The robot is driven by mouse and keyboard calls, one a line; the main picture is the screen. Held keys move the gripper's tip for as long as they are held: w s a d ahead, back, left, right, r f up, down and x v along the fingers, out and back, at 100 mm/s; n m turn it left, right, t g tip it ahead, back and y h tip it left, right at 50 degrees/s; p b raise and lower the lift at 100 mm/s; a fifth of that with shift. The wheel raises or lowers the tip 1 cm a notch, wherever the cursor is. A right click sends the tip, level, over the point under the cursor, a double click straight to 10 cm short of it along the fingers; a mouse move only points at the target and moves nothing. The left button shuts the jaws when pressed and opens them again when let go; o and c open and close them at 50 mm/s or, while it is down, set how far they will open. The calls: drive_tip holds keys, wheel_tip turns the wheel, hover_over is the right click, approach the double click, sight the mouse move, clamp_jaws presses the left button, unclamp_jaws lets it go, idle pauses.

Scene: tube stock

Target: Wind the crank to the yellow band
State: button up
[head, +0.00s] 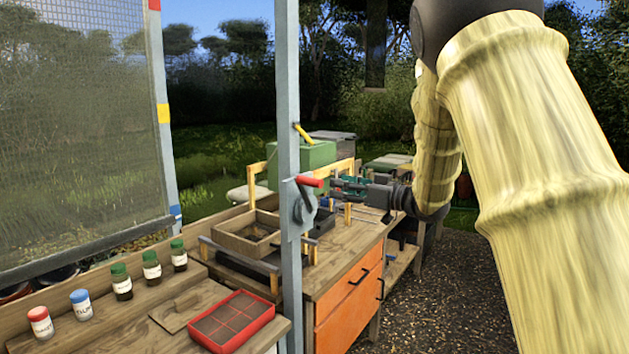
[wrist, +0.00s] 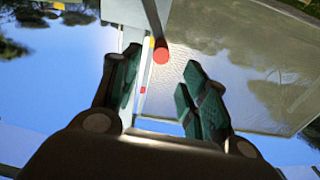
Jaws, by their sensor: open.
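The crank (head: 305,207) is a grey arm on the near grey post, with a red handle (head: 309,181) sticking out to the right near its top. My gripper (head: 340,187) is open and empty, just right of the handle and pointing at it. In the wrist view the handle (wrist: 161,53) shows between and beyond the open fingers (wrist: 160,75); I see no contact. The yellow band (head: 163,113) is midway up the far post, between a red band (head: 154,5) and a blue band (head: 175,212). The mesh screen's dark bottom bar (head: 90,250) ends near the blue band.
A wooden bench (head: 345,265) with orange drawers stands below the crank. A red tray (head: 232,321), several small jars (head: 121,282) and a wooden box (head: 246,235) stand around the post. A green box (head: 302,162) is behind it. Gravel (head: 420,300) lies clear at right.

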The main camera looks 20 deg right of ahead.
sight(314, 182)
drive_tip(key=p+x, duration=0.3)
drive_tip(key=x, duration=0.6)
drive_tip(key=shift+w+a, duration=0.25)
drive_tip(key=shift+w, duration=0.05)
clamp_jaws()
